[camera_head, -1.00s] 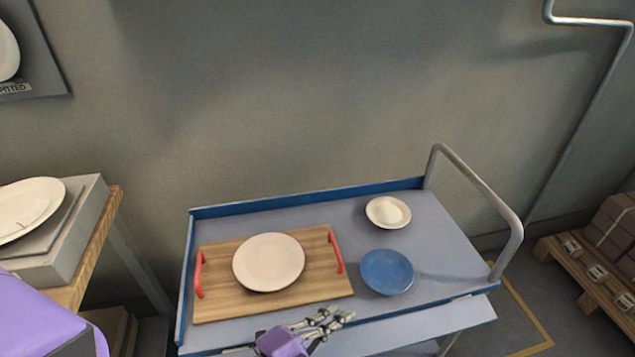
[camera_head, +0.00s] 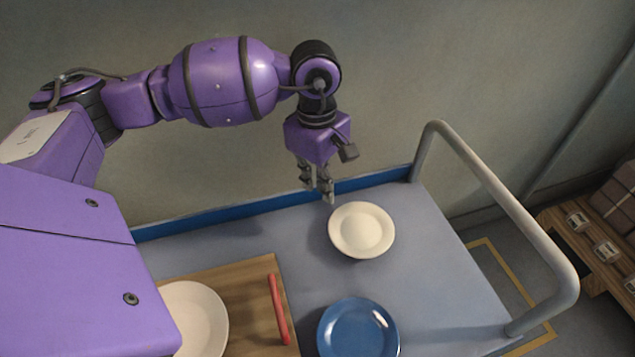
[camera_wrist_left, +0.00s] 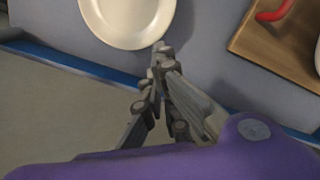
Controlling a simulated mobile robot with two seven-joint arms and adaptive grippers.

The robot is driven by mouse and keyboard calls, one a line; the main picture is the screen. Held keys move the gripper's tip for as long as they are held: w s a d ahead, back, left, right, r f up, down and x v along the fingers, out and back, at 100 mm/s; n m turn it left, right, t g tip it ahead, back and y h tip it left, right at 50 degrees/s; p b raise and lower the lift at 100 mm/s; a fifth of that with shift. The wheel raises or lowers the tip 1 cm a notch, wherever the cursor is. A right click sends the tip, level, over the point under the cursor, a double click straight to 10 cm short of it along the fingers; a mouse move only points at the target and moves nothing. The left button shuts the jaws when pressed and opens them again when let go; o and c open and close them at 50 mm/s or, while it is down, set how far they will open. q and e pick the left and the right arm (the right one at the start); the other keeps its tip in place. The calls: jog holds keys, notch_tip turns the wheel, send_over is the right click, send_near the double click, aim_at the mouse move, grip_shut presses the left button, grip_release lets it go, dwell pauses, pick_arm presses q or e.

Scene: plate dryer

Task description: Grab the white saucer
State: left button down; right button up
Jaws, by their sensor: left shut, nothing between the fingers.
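The white saucer (camera_head: 362,230) lies flat on the grey cart top, near its back edge. It also shows at the top of the left wrist view (camera_wrist_left: 128,18), partly cut off by the frame. My left gripper (camera_head: 328,199) points down just behind and left of the saucer's rim. Its fingers are closed together with nothing between them. In the left wrist view the fingertips (camera_wrist_left: 162,50) appear close to the saucer's rim; whether they touch it I cannot tell. My right gripper is not in view.
A blue plate (camera_head: 358,331) lies in front of the saucer. A wooden tray (camera_head: 250,290) with a red handle (camera_head: 279,309) holds a larger white plate (camera_head: 196,318) at left. A metal rail (camera_head: 500,215) rises at the right. Grey surface is free right of the saucer.

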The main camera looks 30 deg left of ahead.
aim_at(335, 222)
pick_arm(q)
jog(key=shift+y, duration=0.4)
jog(key=f, duration=0.2)
jog(key=a+f, duration=0.1)
jog(key=f, duration=0.4)
jog(key=shift+w+a+f, duration=0.15)
jog(key=shift+w+f, duration=0.15)
jog(key=shift+w, duration=0.05)
jog(key=shift+f, duration=0.6)
jog(key=d, duration=0.5)
jog(key=shift+s+d, duration=0.2)
jog(key=shift+s, duration=0.15)
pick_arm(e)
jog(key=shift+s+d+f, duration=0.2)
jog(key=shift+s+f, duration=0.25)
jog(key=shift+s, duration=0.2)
